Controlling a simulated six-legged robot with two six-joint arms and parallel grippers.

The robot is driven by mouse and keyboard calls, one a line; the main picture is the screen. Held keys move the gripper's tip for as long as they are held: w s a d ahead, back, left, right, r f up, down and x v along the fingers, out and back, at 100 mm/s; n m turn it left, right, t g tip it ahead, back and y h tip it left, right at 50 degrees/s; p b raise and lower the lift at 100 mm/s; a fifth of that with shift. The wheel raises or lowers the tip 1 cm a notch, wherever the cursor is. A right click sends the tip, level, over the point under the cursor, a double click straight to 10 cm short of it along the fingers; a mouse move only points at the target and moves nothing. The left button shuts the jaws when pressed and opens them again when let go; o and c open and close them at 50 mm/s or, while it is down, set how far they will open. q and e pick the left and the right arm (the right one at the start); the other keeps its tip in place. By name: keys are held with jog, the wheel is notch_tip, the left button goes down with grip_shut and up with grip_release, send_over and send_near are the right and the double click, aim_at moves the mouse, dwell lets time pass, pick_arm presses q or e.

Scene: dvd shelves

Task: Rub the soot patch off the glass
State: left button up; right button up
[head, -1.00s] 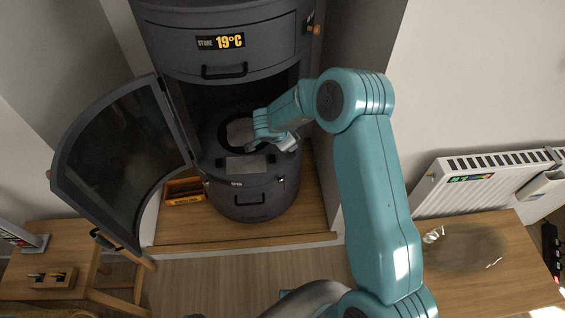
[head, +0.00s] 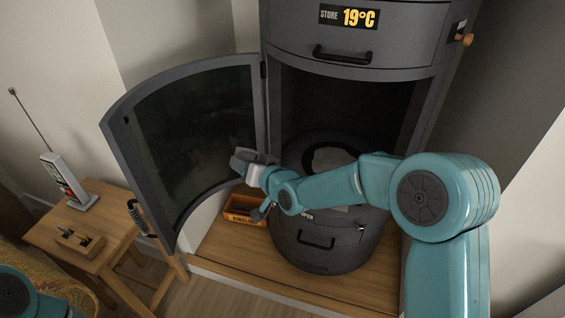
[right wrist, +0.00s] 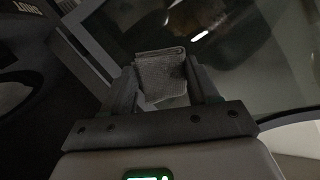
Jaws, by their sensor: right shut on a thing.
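The stove's curved door stands open, its dark glass (head: 185,130) in a grey frame. My right gripper (head: 242,161) is at the inner side of the glass, near the hinge-side edge. It is shut on a folded grey cloth (right wrist: 162,76), which shows between the fingers in the right wrist view. The glass (right wrist: 245,60) fills the area beyond the cloth there, with a bright glare streak. I cannot tell whether the cloth touches the glass. The soot patch does not stand out clearly from the dark glass. My left gripper is out of view.
The round stove body (head: 335,235) stands right of the door on a wooden platform (head: 235,262). An orange kindling box (head: 243,209) sits under the door. A small wooden table (head: 95,225) at left carries a handset (head: 68,182) and a wooden block (head: 80,241).

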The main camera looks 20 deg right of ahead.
aim_at(199, 172)
jog(key=s+a+f+n+t+y+b, duration=0.2)
jog(key=a+f+y+b, duration=0.2)
jog(key=a+f+b, duration=0.3)
jog(key=shift+r+p+x, duration=0.2)
jog(key=shift+p+x, duration=0.15)
jog(key=shift+x, duration=0.65)
jog(key=shift+r+p+x, duration=0.25)
jog(key=shift+p+x, duration=0.15)
jog(key=shift+x, duration=0.65)
jog(key=shift+r+p+x, duration=0.2)
jog(key=shift+p+x, duration=0.15)
jog(key=shift+x, duration=0.65)
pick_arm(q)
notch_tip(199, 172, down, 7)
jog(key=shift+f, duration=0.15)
pick_arm(e)
jog(key=shift+a, duration=0.15)
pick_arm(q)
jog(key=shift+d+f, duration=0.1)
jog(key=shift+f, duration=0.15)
pick_arm(e)
jog(key=shift+x, duration=0.8)
